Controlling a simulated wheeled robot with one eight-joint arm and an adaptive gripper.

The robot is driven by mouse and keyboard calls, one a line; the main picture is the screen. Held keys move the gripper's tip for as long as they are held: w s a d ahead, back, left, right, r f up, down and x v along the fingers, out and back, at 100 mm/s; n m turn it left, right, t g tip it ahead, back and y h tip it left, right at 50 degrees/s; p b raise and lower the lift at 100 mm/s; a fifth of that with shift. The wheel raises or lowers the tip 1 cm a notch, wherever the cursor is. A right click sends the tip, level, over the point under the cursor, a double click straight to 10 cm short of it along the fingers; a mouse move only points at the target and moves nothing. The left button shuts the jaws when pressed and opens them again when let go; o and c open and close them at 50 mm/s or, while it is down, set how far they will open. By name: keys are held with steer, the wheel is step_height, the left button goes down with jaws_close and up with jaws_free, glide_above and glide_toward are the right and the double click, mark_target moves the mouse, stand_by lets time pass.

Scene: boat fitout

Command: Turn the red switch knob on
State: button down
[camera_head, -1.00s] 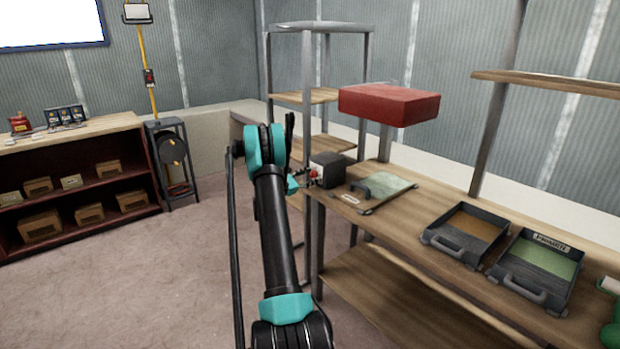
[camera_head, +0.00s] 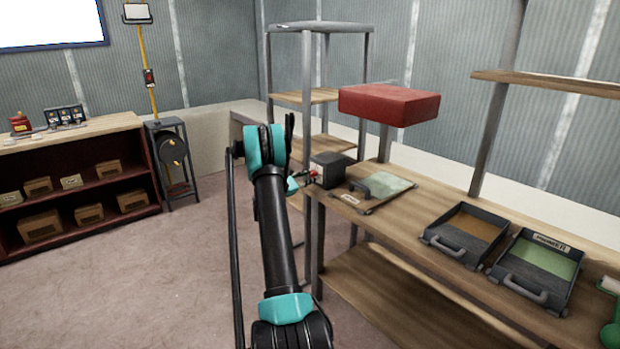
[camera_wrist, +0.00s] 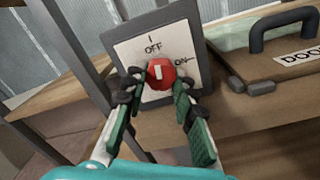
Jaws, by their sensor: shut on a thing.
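The red switch knob (camera_wrist: 161,72) sits on a white plate (camera_wrist: 128,50) marked OFF at the top and ON at the right, on the face of a dark box. Its pale mark looks close to upright, under the OFF label. My gripper (camera_wrist: 160,88) has a finger on each side of the knob and is shut on it. In the head view the dark switch box (camera_head: 330,168) stands at the left end of the workbench, and the knob is mostly hidden by my gripper.
A clipboard-like panel with a dark handle (camera_head: 382,190) lies right of the switch box, close to it. Two open trays (camera_head: 450,250) (camera_head: 510,283) sit farther right on the workbench (camera_head: 400,222). A shelf post (camera_wrist: 68,40) stands left of the box. Floor at left is clear.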

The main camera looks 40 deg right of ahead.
steer(key=m, duration=0.4)
steer(key=shift+m, duration=0.3)
steer(key=m, duration=0.3)
steer(key=shift+w+m, duration=0.1)
steer(key=shift+m, duration=0.3)
steer(key=m, duration=0.4)
steer(key=shift+r+g+h, duration=0.1)
steer(key=shift+g+h, duration=0.2)
steer(key=shift+m, duration=2)
steer(key=c, duration=1.2)
jaws_free()
steer(key=shift+r, duration=0.1)
steer(key=shift+a, duration=0.1)
steer(key=a, duration=1.2)
steer(key=shift+s+f, duration=0.3)
steer(key=shift+s, duration=0.15)
